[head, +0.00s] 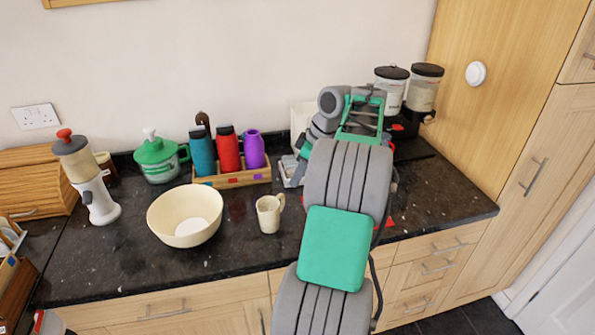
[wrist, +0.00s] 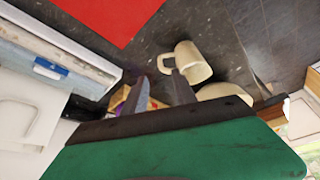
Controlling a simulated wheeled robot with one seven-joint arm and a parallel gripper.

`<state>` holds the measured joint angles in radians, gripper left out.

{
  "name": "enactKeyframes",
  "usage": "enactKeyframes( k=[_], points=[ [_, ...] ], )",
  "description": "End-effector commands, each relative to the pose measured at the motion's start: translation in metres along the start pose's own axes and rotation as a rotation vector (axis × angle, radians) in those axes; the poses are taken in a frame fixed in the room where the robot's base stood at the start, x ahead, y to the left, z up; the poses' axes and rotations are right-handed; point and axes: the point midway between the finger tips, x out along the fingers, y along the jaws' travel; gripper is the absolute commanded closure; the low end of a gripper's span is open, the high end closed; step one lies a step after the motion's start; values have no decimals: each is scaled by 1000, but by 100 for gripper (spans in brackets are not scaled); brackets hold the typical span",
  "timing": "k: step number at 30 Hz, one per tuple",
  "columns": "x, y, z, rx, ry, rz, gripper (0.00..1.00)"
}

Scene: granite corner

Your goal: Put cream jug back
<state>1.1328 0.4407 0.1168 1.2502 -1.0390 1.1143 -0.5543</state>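The cream jug (head: 268,213) stands upright on the dark granite worktop, just right of the large cream bowl (head: 185,215), its handle to the right. In the wrist view the jug (wrist: 194,62) shows beyond my fingertips, with part of the bowl (wrist: 225,91) behind it. My gripper (wrist: 157,80) has its two dark fingers apart, with nothing held between them. It is clear of the jug. In the head view my arm hides most of the gripper, right of the jug.
A red mat (wrist: 108,14) lies on the worktop, mostly hidden by my arm in the head view. Behind the jug, a wooden box (head: 234,181) holds blue, red and purple bottles. A green pot (head: 157,160) stands left of it. Dark-lidded jars (head: 424,90) stand at the back right.

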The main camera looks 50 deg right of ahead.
Motion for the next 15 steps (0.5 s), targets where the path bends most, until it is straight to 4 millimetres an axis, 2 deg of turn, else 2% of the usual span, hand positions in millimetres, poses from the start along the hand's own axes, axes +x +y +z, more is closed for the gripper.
enactKeyframes(
  k=[3, 5, 8, 9, 11, 12, 14, 15],
  points=[
    [-5, 0, -1, 0, 0, 0, 67],
    [-4, -5, -9, 2, -1, 0, 67],
    [0, -37, -54, 26, -5, 0, 67],
    [3, -62, -81, 46, -9, 0, 67],
    [10, -113, -120, 87, -19, 4, 67],
    [14, -152, -140, 121, -26, 11, 67],
    [22, -212, -157, 172, -36, 25, 67],
    [26, -251, -159, 203, -42, 38, 67]
  ],
)
